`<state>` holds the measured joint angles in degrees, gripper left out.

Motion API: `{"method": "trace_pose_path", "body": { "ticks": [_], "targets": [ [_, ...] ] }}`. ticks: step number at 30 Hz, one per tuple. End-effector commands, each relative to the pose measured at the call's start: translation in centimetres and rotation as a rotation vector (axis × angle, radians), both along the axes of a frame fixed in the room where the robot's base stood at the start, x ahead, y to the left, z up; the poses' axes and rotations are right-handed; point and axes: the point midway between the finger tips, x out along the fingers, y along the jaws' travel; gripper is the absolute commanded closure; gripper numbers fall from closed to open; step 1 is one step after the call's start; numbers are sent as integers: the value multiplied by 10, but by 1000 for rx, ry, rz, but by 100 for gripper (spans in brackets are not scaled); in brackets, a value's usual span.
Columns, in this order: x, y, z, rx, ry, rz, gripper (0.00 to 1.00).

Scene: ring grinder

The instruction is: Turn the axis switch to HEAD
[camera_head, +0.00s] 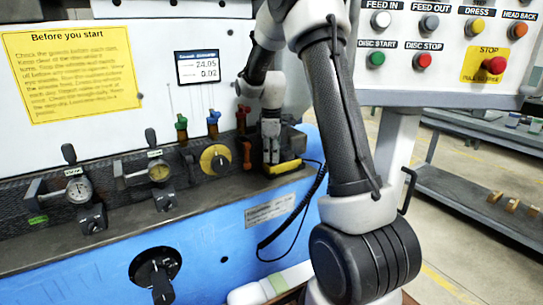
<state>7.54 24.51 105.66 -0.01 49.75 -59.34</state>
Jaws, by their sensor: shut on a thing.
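My gripper (270,158) points down at the back of the machine's ledge, right of the round yellow dial. Its fingers are closed at a yellow-and-black unit (287,167) with a black cable. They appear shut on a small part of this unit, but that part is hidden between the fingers. I cannot read an axis label or HEAD mark there, so I cannot tell which way the axis switch points.
Red, blue and green-topped levers (212,123) stand close left of my gripper. Two gauges (79,188) with clamps sit farther left. A black cable (290,225) hangs over the blue front. A button panel (450,45) is at upper right. My arm covers the middle right.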

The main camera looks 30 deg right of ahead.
Motion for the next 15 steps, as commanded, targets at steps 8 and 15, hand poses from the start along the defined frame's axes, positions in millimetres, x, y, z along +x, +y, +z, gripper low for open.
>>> {"method": "trace_pose_path", "body": {
  "ticks": [8,15],
  "targets": [
    [-1,0,-2,0,4,-75,100],
    [0,-1,-2,1,4,-249,100]
  ]
}}
